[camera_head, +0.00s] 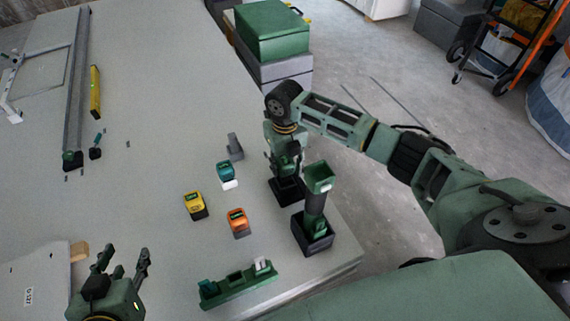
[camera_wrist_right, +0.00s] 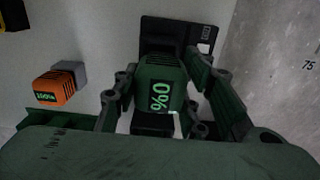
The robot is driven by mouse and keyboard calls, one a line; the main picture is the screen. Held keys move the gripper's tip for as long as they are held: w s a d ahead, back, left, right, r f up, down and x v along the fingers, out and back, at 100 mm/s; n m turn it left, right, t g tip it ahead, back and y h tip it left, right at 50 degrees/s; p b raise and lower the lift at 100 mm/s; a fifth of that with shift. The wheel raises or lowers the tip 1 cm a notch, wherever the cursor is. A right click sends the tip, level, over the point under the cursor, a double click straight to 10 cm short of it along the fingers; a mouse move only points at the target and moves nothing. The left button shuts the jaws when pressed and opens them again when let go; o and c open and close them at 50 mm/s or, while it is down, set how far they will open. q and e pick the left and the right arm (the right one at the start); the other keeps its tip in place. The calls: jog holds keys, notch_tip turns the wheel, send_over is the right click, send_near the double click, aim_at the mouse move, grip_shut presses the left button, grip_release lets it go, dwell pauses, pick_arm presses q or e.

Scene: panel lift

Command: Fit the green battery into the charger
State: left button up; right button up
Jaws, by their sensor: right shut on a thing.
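The black charger (camera_head: 288,190) is directly below this gripper near the table's right edge. In the wrist view, the charger (camera_wrist_right: 165,30) shows behind and beneath the battery. I cannot tell whether the battery touches or sits in it. My left gripper (camera_head: 124,262) is open and empty at the lower left, above the table.
Yellow (camera_head: 195,206), teal (camera_head: 226,171) and orange (camera_head: 238,221) batteries stand left of the charger. A green-topped tool (camera_head: 317,190) stands in a dark holder (camera_head: 312,236) close on the right. A green rack (camera_head: 238,288) lies in front. The table's middle left is clear.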

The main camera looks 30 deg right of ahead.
dwell(0.5)
pick_arm(q)
jog(key=shift+s+a+f+g+p, duration=0.2)
jog(key=shift+s+f+g, duration=0.2)
jog(key=shift+s+f, duration=0.15)
jog(key=shift+s+a+f+g+p, duration=0.1)
jog(key=shift+s+a+f+g, duration=0.1)
jog(key=shift+s+f+g, duration=0.3)
pick_arm(e)
jog(key=shift+f, duration=0.15)
pick_arm(q)
jog(key=shift+s+a+f+g+y, duration=0.2)
jog(key=shift+s+f+g+y, duration=0.1)
jog(key=shift+s+f, duration=0.15)
pick_arm(e)
jog(key=shift+f, duration=0.1)
pick_arm(q)
jog(key=shift+s+a+f, duration=0.15)
jog(key=shift+s+f, duration=0.1)
jog(key=shift+s, duration=0.2)
dwell(0.4)
jog(key=shift+s+f+g, duration=0.2)
jog(key=shift+s+g, duration=0.1)
jog(key=shift+g, duration=0.1)
pick_arm(e)
jog(key=shift+f, duration=0.1)
